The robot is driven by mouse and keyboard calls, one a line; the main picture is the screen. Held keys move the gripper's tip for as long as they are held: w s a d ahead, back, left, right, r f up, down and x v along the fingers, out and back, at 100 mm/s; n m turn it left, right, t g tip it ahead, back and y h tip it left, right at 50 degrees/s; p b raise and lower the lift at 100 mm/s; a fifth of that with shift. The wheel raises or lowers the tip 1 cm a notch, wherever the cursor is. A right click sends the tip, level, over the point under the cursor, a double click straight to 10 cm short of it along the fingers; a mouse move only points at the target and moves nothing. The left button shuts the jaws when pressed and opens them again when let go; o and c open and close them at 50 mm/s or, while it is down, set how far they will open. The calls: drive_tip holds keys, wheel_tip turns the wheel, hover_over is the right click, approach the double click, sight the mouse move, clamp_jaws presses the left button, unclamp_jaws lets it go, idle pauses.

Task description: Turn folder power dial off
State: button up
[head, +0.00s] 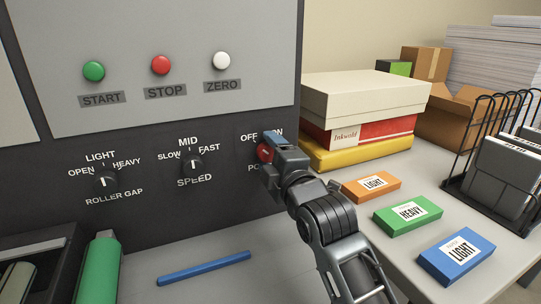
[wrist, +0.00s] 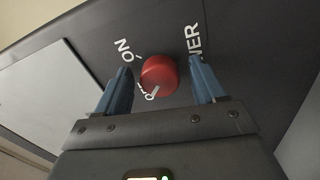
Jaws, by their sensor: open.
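The red power dial (head: 264,152) is on the dark front panel, right of the speed dial, with OFF and ON printed above it. In the wrist view the red dial (wrist: 160,76) shows whole, with a pale pointer mark toward its lower left, near the partly covered OFF lettering. My gripper (wrist: 160,88) is open, its blue fingers on either side of the dial. I cannot tell whether they touch it. In the head view my gripper (head: 270,145) hides part of the dial and its POWER label.
The roller gap dial (head: 107,181) and speed dial (head: 193,164) are to the left. START (head: 94,71), STOP (head: 161,65) and ZERO (head: 221,60) buttons are above. Orange (head: 371,187), green (head: 407,214) and blue (head: 456,256) boxes lie right of my arm.

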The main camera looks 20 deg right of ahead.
drive_tip(key=s+b, duration=0.1)
drive_tip(key=s, duration=0.6)
drive_tip(key=shift+s+f, duration=0.15)
drive_tip(key=shift+s, duration=0.25)
drive_tip(key=shift+s, duration=0.1)
